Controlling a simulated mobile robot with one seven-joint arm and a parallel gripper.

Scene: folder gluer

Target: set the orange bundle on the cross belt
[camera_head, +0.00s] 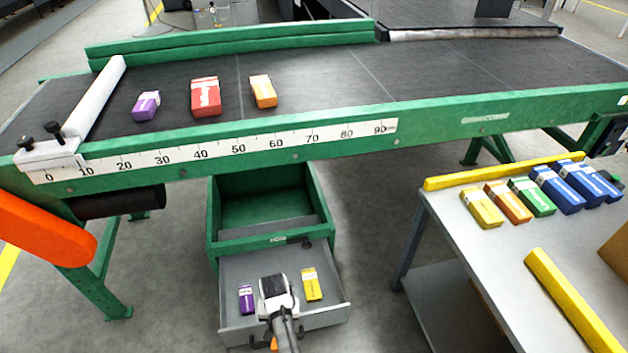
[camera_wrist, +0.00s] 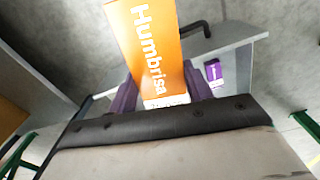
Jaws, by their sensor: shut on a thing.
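My gripper (camera_head: 277,290) is over the pulled-out grey drawer in the head view. In the wrist view its purple fingers are shut on an orange bundle (camera_wrist: 150,45) with white lettering, one finger on each side. The head view mostly hides this held bundle behind my gripper. The dark belt (camera_head: 320,77) in a green frame runs across the head view, beyond and above the drawer. Another orange bundle (camera_head: 263,91) lies on it, right of a red bundle (camera_head: 206,97) and a purple bundle (camera_head: 146,105).
The drawer (camera_head: 236,270) holds a small purple bundle (camera_head: 246,299) and a yellow bundle (camera_head: 312,284). The belt's ruler edge (camera_head: 220,148) faces me. A grey table (camera_head: 470,255) at right carries several bundles and yellow rails. The belt's middle is clear.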

